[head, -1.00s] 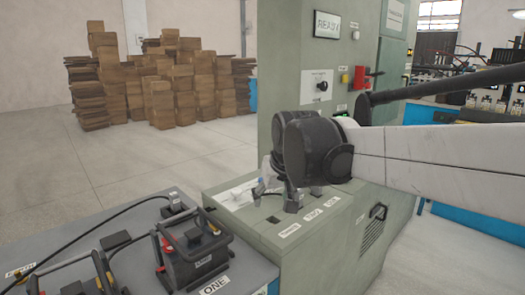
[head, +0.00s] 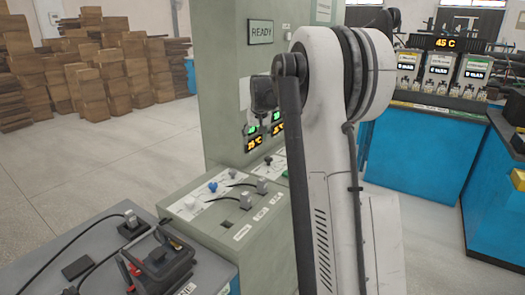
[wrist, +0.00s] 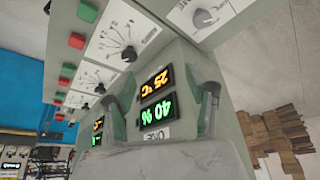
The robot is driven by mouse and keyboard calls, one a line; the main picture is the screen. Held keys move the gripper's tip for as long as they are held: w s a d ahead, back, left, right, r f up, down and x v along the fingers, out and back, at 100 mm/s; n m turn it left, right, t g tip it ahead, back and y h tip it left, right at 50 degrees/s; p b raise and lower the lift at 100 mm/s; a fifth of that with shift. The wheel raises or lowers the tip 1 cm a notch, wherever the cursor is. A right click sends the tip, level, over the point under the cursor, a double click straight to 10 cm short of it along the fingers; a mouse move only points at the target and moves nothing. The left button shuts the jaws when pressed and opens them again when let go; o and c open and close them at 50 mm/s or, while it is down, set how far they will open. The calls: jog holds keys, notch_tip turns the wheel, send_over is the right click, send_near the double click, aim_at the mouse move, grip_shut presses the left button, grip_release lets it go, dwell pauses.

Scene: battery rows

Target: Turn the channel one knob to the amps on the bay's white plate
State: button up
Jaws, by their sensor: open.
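The wrist view looks at the cabinet panel upside down. A dark dial knob (wrist: 129,54) sits on a white plate with a fan of marks. Beside it are an amber 25 °C display and a green 40 % display (wrist: 158,112) with a label that seems to read ONE. My gripper (wrist: 163,105) is open and empty, its two fingers on either side of these displays and apart from the knob. In the head view my dark gripper (head: 263,92) is in front of the panel and hides part of it. The battery (head: 160,262) stands at lower left; its bay's white plate (head: 186,289) is too small to read.
Another knob (wrist: 204,18) is on a separate white plate. Red and green buttons (wrist: 77,41) line the panel. A console ledge (head: 225,215) with plugs and cables juts out below the displays. Open floor (head: 90,175) lies to the left.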

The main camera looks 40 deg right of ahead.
jog(key=p, duration=0.3)
send_near(268, 158)
jog(key=w+a+v, duration=0.1)
jog(key=v, duration=0.4)
jog(key=d, duration=0.1)
jog(key=shift+m, duration=0.4)
jog(key=x, duration=1.4)
jog(key=shift+s+d+f, duration=0.15)
jog(key=shift+s+d, duration=0.05)
jog(key=shift+s, duration=0.2)
jog(key=shift+c, duration=0.5)
jog(key=c, duration=1)
